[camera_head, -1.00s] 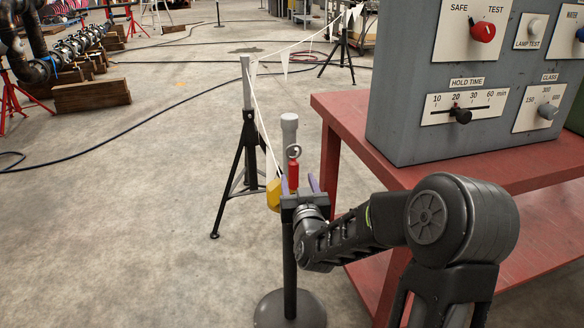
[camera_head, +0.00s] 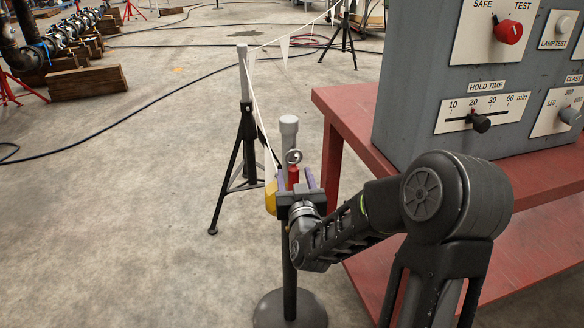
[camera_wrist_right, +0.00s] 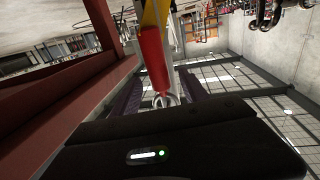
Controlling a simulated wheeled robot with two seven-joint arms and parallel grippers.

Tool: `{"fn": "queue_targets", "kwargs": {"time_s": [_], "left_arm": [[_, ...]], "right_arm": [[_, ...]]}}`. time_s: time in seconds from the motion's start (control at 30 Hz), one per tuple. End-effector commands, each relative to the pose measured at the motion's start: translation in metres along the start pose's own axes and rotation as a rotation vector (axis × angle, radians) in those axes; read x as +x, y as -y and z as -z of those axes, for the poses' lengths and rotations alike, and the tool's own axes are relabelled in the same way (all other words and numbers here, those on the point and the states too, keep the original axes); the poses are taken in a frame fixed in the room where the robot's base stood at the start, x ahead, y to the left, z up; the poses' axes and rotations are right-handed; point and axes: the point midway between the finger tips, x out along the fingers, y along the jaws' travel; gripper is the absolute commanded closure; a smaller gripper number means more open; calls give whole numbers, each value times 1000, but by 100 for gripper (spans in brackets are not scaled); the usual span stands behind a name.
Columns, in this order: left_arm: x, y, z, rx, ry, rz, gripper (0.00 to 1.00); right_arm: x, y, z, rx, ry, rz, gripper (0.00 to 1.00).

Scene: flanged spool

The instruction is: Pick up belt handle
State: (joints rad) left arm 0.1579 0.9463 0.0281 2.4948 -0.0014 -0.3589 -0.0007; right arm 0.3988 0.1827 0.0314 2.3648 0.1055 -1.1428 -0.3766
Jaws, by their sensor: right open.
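The belt handle (camera_head: 293,173) is a small red cylinder with a metal ring on top, beside a yellow part (camera_head: 271,197) at a grey post (camera_head: 289,128). My right gripper (camera_head: 296,181) is open, with its two purple fingers on either side of the handle in the head view. The gripper body hides the handle's lower part. In the right wrist view, the red handle (camera_wrist_right: 153,58) and its ring lie between the spread fingers (camera_wrist_right: 162,97), with a gap to each finger. I cannot tell whether either finger touches it. My left gripper is not in view.
A red bench (camera_head: 345,112) with a grey control box (camera_head: 420,100) stands close to the right of my arm. A black tripod stand (camera_head: 243,150) with a white pennant line is behind the post. The post's round base (camera_head: 290,308) is on the floor. Open floor lies left.

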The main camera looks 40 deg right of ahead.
Motion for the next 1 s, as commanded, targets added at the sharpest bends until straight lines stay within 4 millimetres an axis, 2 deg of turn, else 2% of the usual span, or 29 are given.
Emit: {"fn": "queue_targets", "kwargs": {"time_s": [0.6,1.0], "left_arm": [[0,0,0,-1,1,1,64],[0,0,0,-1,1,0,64]], "right_arm": [[0,0,0,0,0,0,48],[0,0,0,0,0,0,80]]}}
